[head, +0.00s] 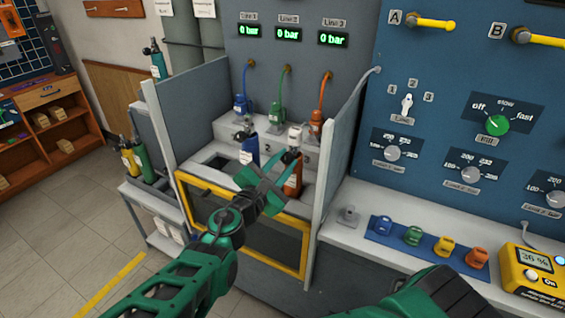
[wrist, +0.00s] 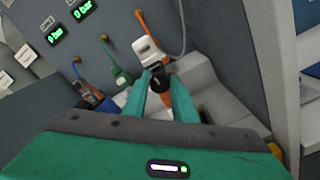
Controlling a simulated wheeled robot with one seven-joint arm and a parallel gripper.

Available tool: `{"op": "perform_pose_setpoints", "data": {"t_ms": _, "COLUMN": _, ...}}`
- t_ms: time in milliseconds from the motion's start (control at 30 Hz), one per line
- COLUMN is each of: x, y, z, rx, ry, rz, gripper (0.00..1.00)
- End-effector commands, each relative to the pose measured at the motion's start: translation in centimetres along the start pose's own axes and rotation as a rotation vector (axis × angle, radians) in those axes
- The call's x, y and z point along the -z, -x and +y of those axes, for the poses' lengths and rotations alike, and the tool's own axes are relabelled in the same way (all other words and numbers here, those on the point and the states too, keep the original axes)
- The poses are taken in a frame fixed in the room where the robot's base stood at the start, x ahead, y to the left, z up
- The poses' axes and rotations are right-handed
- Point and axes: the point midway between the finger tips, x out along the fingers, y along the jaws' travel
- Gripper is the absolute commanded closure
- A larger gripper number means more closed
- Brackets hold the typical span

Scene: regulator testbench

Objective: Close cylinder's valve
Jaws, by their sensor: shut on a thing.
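The orange cylinder (head: 293,179) stands in the right-hand slot of the bench bay. The wrist view shows part of its orange body (wrist: 183,100) behind the fingers. Its black valve knob (wrist: 160,83) sits between the fingertips of my gripper (wrist: 160,76), which is shut on it. In the head view my green gripper (head: 280,170) reaches in from the lower left and covers part of the cylinder's upper end. A pale fitting (wrist: 147,50) lies just beyond the knob. A blue cylinder (head: 248,148) with its own valve stands to the left.
Line displays (head: 288,34) above the bay read 0 bar. Blue, green and orange hoses with connectors (head: 275,115) hang at the back. A grey partition (head: 340,135) bounds the bay on the right, a yellow-framed panel (head: 245,222) in front. Coloured parts (head: 413,236) line the right counter.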

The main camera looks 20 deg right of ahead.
Motion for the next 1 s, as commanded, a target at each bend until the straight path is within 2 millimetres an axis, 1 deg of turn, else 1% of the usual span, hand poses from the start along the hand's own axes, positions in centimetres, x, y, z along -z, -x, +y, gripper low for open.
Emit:
{"op": "perform_pose_setpoints", "data": {"t_ms": 100, "x": 0.0, "y": 0.0, "z": 0.0, "rx": 0.000, "ry": -0.001, "rz": 0.001, "gripper": 0.97}}
{"op": "perform_pose_setpoints", "data": {"t_ms": 133, "x": 0.0, "y": 0.0, "z": 0.0, "rx": 0.000, "ry": -0.001, "rz": 0.001, "gripper": 0.70}}
{"op": "perform_pose_setpoints", "data": {"t_ms": 200, "x": 0.0, "y": 0.0, "z": 0.0, "rx": 0.000, "ry": -0.001, "rz": 0.001, "gripper": 0.56}}
{"op": "perform_pose_setpoints", "data": {"t_ms": 467, "x": 0.0, "y": 0.0, "z": 0.0, "rx": 0.000, "ry": 0.001, "rz": 0.000, "gripper": 0.56}}
{"op": "perform_pose_setpoints", "data": {"t_ms": 600, "x": 0.1, "y": 0.7, "z": 0.0, "rx": -0.001, "ry": 0.001, "rz": 0.002, "gripper": 0.56}}
{"op": "perform_pose_setpoints", "data": {"t_ms": 667, "x": 0.1, "y": 1.4, "z": 0.0, "rx": -0.001, "ry": 0.001, "rz": 0.004, "gripper": 0.56}}
{"op": "perform_pose_setpoints", "data": {"t_ms": 767, "x": 0.1, "y": 3.0, "z": 0.1, "rx": -0.002, "ry": 0.000, "rz": 0.005, "gripper": 0.56}}
{"op": "perform_pose_setpoints", "data": {"t_ms": 1000, "x": 0.2, "y": 7.5, "z": 0.0, "rx": -0.001, "ry": 0.001, "rz": 0.005, "gripper": 0.56}}
